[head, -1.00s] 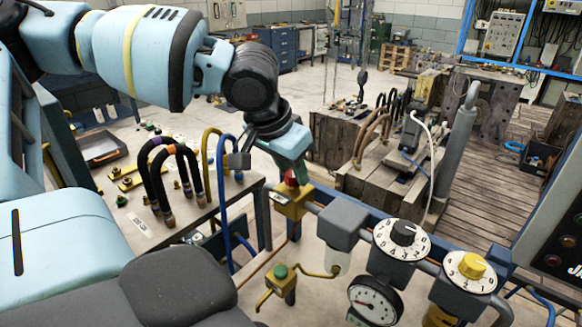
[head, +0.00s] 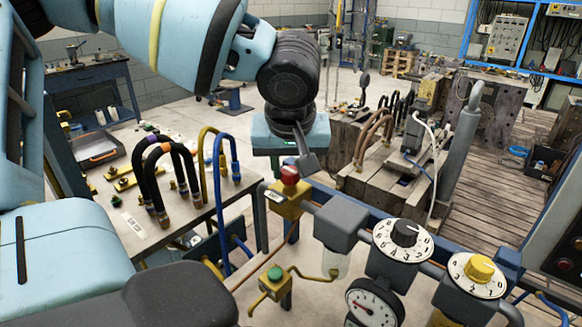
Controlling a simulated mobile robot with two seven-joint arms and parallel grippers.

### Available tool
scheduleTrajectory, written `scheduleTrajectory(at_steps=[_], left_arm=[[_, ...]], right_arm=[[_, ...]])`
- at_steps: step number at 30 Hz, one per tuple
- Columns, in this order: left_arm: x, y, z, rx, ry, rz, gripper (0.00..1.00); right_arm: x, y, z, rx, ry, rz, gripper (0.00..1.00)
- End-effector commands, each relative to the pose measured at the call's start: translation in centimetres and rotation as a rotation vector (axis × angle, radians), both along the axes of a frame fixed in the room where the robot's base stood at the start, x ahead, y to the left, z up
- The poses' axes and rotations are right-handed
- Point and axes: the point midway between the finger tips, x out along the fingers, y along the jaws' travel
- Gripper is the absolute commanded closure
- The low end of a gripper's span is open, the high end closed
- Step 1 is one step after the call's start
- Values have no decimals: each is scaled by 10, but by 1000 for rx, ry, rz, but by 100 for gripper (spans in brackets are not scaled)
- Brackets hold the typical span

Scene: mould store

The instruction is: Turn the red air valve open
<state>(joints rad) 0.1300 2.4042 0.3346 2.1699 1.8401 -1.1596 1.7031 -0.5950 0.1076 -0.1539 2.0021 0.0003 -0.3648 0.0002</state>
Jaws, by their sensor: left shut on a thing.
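The red air valve (head: 289,176) is a small red handle on top of a yellow valve block (head: 288,201), at the left end of the pipe run in the middle of the head view. My left gripper (head: 295,168) reaches down from above and is shut on the red valve. One grey finger shows to the right of the handle; the other finger and part of the handle are hidden. My right gripper is not in view.
Right of the valve sit a grey filter unit (head: 341,225), two numbered dials (head: 402,240) (head: 477,273) and a pressure gauge (head: 375,303). A green-topped yellow valve (head: 274,280) is below. Bent hoses (head: 168,165) stand on the left bench.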

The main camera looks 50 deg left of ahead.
Motion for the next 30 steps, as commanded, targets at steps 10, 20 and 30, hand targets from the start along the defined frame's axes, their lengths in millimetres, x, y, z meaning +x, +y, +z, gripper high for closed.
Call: scheduleTrajectory(at_steps=[10, 20, 30], left_arm=[[0, -1, -1, -2, 1, 76, 92], [0, 0, -1, -2, 2, 80, 92], [0, 0, 0, -1, 1, 78, 47]], right_arm=[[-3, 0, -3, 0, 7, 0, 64], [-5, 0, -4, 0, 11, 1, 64], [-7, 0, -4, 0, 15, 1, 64]])
